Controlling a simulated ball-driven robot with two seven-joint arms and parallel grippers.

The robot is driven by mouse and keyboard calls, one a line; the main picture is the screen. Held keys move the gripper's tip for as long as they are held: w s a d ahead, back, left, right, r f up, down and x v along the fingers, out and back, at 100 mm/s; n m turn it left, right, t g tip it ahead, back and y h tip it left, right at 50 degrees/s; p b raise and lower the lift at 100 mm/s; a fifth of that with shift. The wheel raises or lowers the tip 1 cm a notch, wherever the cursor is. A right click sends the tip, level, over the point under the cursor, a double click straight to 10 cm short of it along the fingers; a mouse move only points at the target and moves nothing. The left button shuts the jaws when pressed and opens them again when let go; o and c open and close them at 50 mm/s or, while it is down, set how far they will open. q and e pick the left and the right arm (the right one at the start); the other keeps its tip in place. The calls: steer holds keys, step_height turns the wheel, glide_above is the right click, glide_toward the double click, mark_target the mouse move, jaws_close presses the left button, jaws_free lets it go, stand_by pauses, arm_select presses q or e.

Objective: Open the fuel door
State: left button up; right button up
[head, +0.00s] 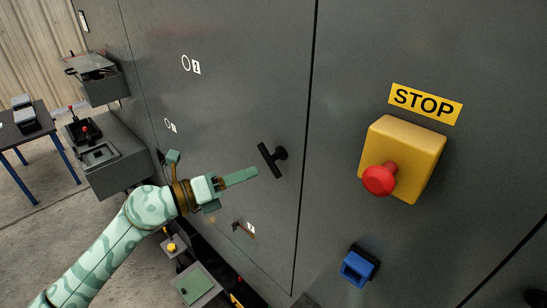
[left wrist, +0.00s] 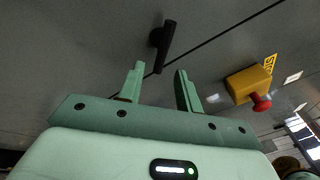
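A large grey cabinet wall fills the head view. A grey door panel (head: 225,100) with a dark vertical seam at its right edge carries a black bar handle (head: 268,160) on a short stem. I cannot read a label naming it the fuel door. My left gripper (head: 235,182) is just left of and below the handle, its fingers pointing at it. In the left wrist view the two green fingers (left wrist: 158,72) stand apart with nothing held. The handle also shows there (left wrist: 167,45), beyond the fingertips and in line with the gap. My right gripper is not in view.
A yellow box with a red button (head: 379,179) sticks out at the right, under a STOP sign (head: 425,103). A blue fitting (head: 358,266) sits below it. Grey boxes (head: 105,160) project from the cabinet at the left. A table (head: 38,130) stands at the far left.

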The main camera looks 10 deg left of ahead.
mark_target(273, 169)
arm_select(q)
steer(key=p+x, duration=0.1)
steer(key=x, duration=0.6)
steer(key=shift+w+d, duration=0.1)
steer(key=shift+d, duration=0.15)
steer(key=shift+c, duration=0.3)
jaws_close()
